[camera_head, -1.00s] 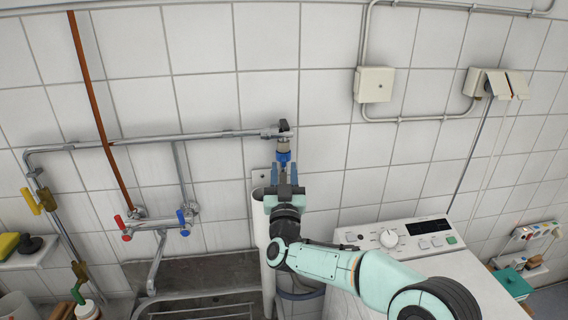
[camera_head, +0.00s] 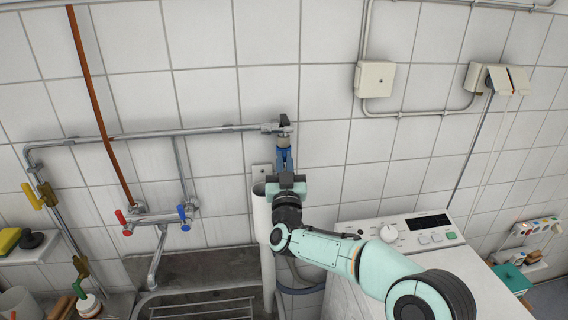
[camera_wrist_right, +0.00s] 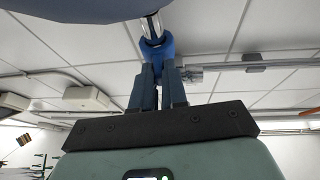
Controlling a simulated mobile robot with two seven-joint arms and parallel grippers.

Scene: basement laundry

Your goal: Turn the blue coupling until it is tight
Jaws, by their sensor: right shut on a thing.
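The blue coupling (camera_head: 284,153) hangs below the wall valve (camera_head: 284,124) at the right end of the metal pipe. My right gripper (camera_head: 284,163) comes up from below with its fingers closed on the coupling. In the right wrist view the blue coupling (camera_wrist_right: 157,48) sits at the tips of the two dark fingers (camera_wrist_right: 158,72), with a shiny metal part above it. The fingers hide part of the coupling, so its thread cannot be seen. My left gripper is not in view.
A washing machine (camera_head: 459,270) stands below right. A grey standpipe (camera_head: 263,230) is close to the left of my right arm. A sink (camera_head: 190,270) with a red and blue tap (camera_head: 160,222) lies left. A junction box (camera_head: 374,79) is on the wall.

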